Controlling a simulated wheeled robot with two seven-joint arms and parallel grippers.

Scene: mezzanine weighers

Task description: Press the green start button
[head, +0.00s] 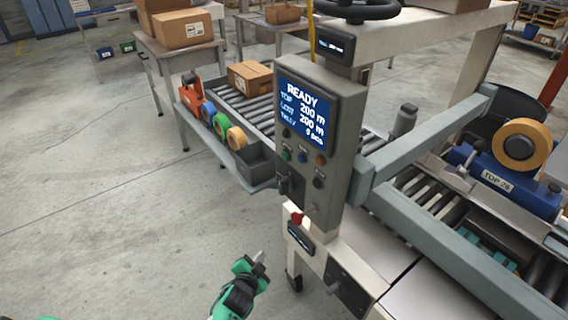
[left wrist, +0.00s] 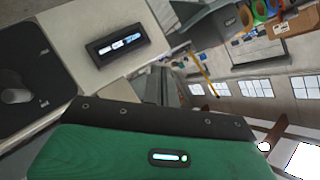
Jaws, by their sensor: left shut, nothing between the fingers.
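The control panel (head: 318,135) stands upright on the machine in the head view, its blue screen reading READY. Below the screen are several small buttons, among them a green button (head: 286,155), a blue one and an orange one. My left gripper (head: 260,260), green and black, is shut and empty. In the head view it appears below and left of the panel, apart from the buttons. The left wrist view shows my green gripper housing (left wrist: 150,150) across the bottom; no button can be made out there. My right gripper is not in view.
A red-topped part (head: 297,218) and a small dark display (head: 300,240) sit on the machine's frame below the panel. A roller conveyor (head: 256,108) with a carton, tape rolls and a grey bin (head: 255,162) lies behind. The floor at left is clear.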

